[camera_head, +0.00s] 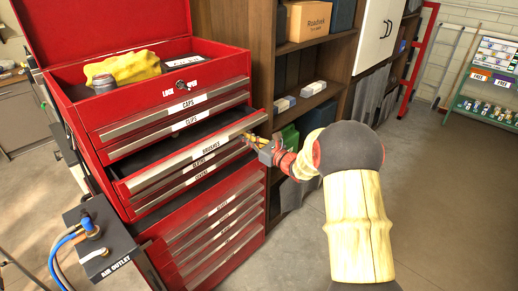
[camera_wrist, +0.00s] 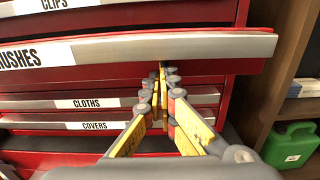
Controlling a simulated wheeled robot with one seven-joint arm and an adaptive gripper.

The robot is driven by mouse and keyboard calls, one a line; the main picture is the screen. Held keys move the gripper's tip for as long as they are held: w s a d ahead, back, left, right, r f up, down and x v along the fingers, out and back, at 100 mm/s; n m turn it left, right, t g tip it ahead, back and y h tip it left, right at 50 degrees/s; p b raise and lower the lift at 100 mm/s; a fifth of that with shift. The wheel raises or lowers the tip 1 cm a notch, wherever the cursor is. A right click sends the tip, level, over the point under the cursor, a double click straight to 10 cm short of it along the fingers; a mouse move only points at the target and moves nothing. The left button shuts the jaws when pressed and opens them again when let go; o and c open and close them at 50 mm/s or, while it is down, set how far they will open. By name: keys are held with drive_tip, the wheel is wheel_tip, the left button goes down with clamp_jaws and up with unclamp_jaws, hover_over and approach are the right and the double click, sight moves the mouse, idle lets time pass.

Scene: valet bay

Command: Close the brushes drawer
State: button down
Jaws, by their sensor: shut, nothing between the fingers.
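The brushes drawer (camera_head: 180,163) is pulled out of the red tool chest (camera_head: 215,75), its label facing me and its dark inside partly showing. In the wrist view its grey front edge (camera_wrist: 210,47) runs across the upper part of the picture, with part of the label at the left. My gripper (camera_head: 250,138) is at the right end of the drawer front. In the wrist view my gripper (camera_wrist: 163,72) is shut and empty, its fingertips at the lower edge of the drawer front. I cannot tell whether they touch it.
The clips drawer (camera_head: 180,126) above and the cloths drawer (camera_wrist: 100,102) and covers drawer (camera_wrist: 95,126) below have labelled fronts. A yellow cloth (camera_head: 135,67) lies in the chest's top. A wooden shelf unit (camera_head: 262,60) stands close on the right. Open floor (camera_head: 440,190) lies farther right.

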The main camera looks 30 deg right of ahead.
drive_tip(key=shift+b+x, duration=0.4)
drive_tip(key=shift+x, duration=2.4)
